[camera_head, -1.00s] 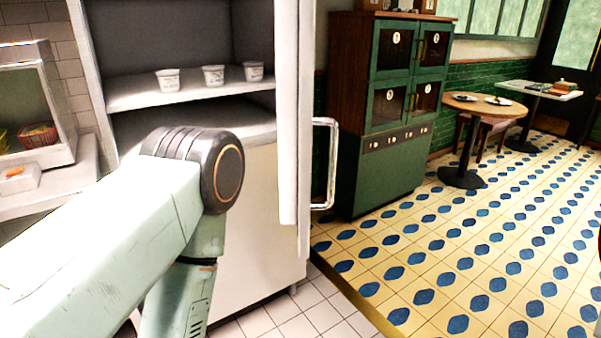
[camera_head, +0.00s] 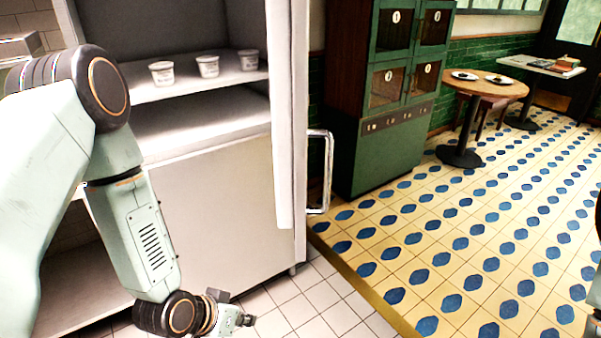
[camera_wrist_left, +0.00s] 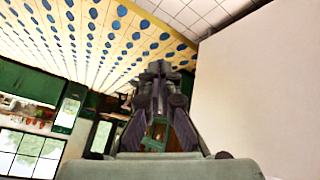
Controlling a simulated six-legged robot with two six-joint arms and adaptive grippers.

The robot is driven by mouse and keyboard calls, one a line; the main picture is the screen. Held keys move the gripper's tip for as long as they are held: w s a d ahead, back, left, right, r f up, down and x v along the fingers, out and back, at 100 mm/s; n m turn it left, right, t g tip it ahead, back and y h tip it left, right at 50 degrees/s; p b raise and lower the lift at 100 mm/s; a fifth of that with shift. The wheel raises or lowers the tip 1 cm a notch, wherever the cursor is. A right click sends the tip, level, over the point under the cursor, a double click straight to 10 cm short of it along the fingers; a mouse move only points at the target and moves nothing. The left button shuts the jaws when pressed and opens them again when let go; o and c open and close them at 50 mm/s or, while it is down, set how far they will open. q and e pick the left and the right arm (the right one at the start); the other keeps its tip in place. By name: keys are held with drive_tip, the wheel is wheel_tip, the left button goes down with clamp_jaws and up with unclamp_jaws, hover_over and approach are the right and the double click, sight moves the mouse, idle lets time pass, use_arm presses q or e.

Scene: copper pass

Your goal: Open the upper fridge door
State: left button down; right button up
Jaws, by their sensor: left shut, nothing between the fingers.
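The upper fridge door (camera_head: 285,110) stands wide open, seen nearly edge-on at the right of the fridge. Its handle (camera_head: 321,172) is on the far side, toward the dining floor. The fridge's upper compartment is exposed, with white cups (camera_head: 207,67) on a shelf (camera_head: 185,83). The lower front panel (camera_head: 213,220) is closed. My left gripper (camera_head: 246,320) is low in front of the fridge, apart from the door and handle. In the left wrist view my left gripper (camera_wrist_left: 158,68) is shut and empty, beside a pale panel (camera_wrist_left: 262,80). My right gripper is not seen.
A green cabinet (camera_head: 385,145) stands behind the handle. A round table (camera_head: 487,89) with plates and a farther table (camera_head: 540,66) stand at the back right. The patterned floor (camera_head: 450,235) between is clear. A raised edge (camera_head: 350,280) divides it from white tiles.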

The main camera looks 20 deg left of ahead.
sight(300, 189)
use_arm(q)
drive_tip(key=w+a+r+m+t+h+p, duration=0.3)
drive_tip(key=w+r+m+t, duration=0.25)
drive_tip(key=w+r, duration=0.65)
drive_tip(key=a+r+m+h+p, duration=0.3)
drive_tip(key=r+m+h, duration=0.5)
drive_tip(key=r+m, duration=0.8)
drive_tip(key=s+f+m+g+h+b, duration=0.1)
drive_tip(key=s+m+g+h, duration=0.2)
drive_tip(key=s+m+g, duration=0.45)
drive_tip(key=w+d+m, duration=0.1)
drive_tip(key=w+d, duration=0.1)
drive_tip(key=d, duration=0.2)
drive_tip(key=w+d+m+t, duration=0.1)
drive_tip(key=w+d, duration=0.1)
drive_tip(key=d, duration=0.3)
drive_tip(key=w+d, duration=0.3)
drive_tip(key=d, duration=0.2)
drive_tip(key=shift+d+m+t+b, duration=0.2)
drive_tip(key=shift+m+t+b, duration=0.1)
drive_tip(key=shift+m+b, duration=0.1)
drive_tip(key=shift+a, duration=0.15)
